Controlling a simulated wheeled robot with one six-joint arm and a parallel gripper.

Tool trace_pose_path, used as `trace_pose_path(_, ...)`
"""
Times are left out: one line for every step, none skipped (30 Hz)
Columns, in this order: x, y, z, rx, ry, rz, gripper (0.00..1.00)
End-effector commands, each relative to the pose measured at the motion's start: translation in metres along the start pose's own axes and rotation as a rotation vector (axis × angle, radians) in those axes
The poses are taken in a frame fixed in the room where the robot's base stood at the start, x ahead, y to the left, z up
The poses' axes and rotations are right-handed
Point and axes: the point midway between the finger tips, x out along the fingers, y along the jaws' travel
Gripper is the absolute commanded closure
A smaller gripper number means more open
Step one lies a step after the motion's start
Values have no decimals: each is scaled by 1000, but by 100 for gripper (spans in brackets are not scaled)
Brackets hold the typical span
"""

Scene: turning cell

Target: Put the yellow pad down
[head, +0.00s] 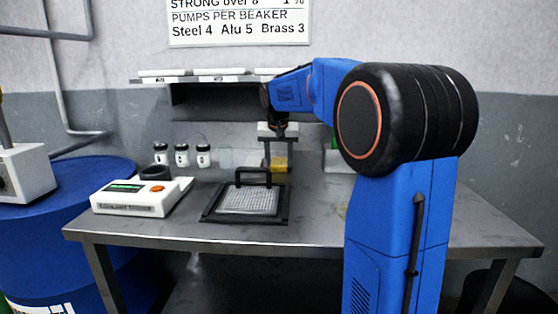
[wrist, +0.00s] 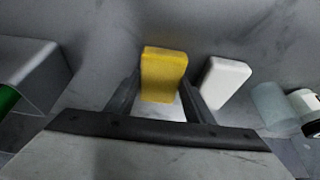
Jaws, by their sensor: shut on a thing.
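The yellow pad (wrist: 163,75) is a small yellow block between the two fingers of my gripper (wrist: 162,95) in the wrist view. My gripper is shut on it. In the head view the yellow pad (head: 279,164) shows below my gripper (head: 278,152), over the back part of the steel table (head: 320,215). I cannot tell whether the pad touches the table. A white pad (wrist: 226,82) lies just right of the gripper in the wrist view, apart from the yellow pad.
A black-framed tray (head: 215,215) with a handle stands in front of the gripper. A white tester box (head: 128,200) and several small jars (head: 182,155) are to the left. A shelf (head: 215,78) hangs behind. A grey holder (wrist: 35,75) stands left in the wrist view. The table's right part is clear.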

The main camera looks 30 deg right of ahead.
Motion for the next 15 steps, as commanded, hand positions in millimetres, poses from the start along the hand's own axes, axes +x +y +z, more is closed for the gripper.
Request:
trace_pose_path(4,0,2,0,-7,2,70)
trace_pose_path(5,0,3,0,-7,2,70)
trace_pose_path(6,0,4,-1,-8,2,70)
trace_pose_path(7,0,4,-1,-9,3,70)
trace_pose_path(8,0,5,-1,-10,3,70)
trace_pose_path(10,0,5,-1,-12,3,50)
trace_pose_path(10,0,5,-1,-13,3,43)
trace_pose_path(10,0,6,0,-14,4,36)
trace_pose_path(11,1,6,0,-15,4,34)
trace_pose_path(11,1,6,-1,-16,5,34)
trace_pose_path(12,1,7,0,-17,6,34)
trace_pose_path(12,1,7,0,-18,6,34)
trace_pose_path(12,1,7,0,-19,6,34)
trace_pose_path(12,1,7,0,-19,7,34)
trace_pose_path(12,2,7,0,-20,7,34)
